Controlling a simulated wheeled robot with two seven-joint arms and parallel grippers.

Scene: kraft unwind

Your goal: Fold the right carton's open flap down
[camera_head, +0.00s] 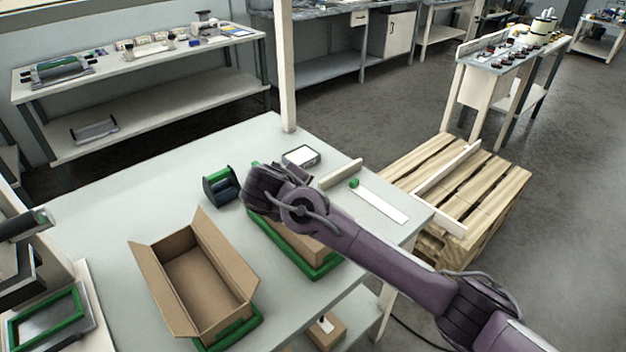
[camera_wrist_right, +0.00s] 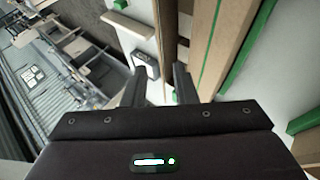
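The right carton (camera_head: 322,252) sits in a green-edged tray (camera_head: 325,270) on the table, mostly hidden behind my right arm in the head view. In the right wrist view, brown cardboard (camera_wrist_right: 234,45) runs beside a green edge (camera_wrist_right: 246,50). A narrow brown strip (camera_wrist_right: 165,35), likely the carton's flap seen nearly edge-on, runs down between the fingers; I cannot tell whether they touch it. My right gripper (camera_wrist_right: 160,75) has its fingers apart; in the head view it (camera_head: 262,190) is at the carton's far left end, with its fingers unclear.
An open left carton (camera_head: 200,275) with raised flaps stands on the table. A dark dispenser (camera_head: 220,185) is just left of my right gripper. A small grey-topped device (camera_head: 300,156), a wooden bar (camera_head: 341,173) and a white strip (camera_head: 382,203) lie beyond the arm. A post (camera_head: 286,70) rises behind.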

